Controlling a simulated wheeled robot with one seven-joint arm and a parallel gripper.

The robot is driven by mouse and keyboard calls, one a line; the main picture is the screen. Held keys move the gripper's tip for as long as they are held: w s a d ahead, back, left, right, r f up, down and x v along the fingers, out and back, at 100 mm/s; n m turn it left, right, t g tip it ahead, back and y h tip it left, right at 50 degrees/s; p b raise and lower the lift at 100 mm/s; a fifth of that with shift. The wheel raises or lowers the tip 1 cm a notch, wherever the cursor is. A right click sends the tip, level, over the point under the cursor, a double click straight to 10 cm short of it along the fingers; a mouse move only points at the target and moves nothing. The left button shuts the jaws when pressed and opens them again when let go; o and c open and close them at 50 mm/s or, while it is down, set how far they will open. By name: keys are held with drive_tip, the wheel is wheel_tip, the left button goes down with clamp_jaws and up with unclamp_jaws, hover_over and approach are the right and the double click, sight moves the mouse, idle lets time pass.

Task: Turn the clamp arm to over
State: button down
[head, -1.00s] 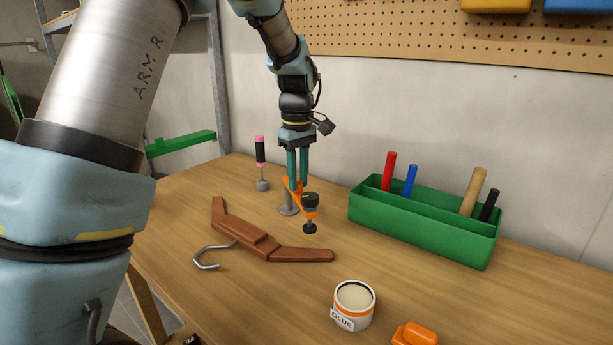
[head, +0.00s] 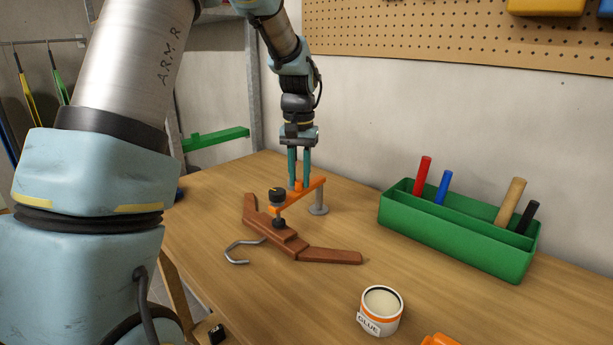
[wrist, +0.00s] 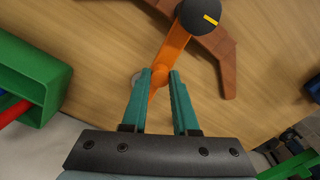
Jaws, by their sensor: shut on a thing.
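The orange clamp arm (head: 312,187) reaches from its grey post (head: 318,208) toward the lower left. Its black knob (head: 278,196) and dark pad (head: 279,222) are at the free end, in front of the middle of the brown wooden hanger (head: 330,256). In the wrist view the knob (wrist: 200,17) overlaps the hanger (wrist: 222,50); whether the pad touches the wood I cannot tell. My gripper (head: 299,186) points down and is shut on the clamp arm, between post and knob. In the wrist view the orange arm (wrist: 172,52) runs out from between the fingertips (wrist: 160,76).
A green tool tray (head: 450,237) with several handles stands to the right. A glue tin (head: 381,312) stands at the front, near an orange object (head: 440,340). The hanger's metal hook (head: 236,256) points left. Bare bench lies between hanger and tray.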

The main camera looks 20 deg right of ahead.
drive_tip(key=shift+w+a+m, duration=0.3)
drive_tip(key=shift+w+m, duration=0.2)
drive_tip(key=shift+m, duration=0.3)
drive_tip(key=c, duration=0.7)
unclamp_jaws()
drive_tip(key=shift+r, duration=0.1)
wheel_tip(320, 180, up, 11)
drive_tip(key=shift+f+b, duration=0.2)
drive_tip(key=shift+b, duration=0.85)
drive_tip(key=shift+a, duration=0.1)
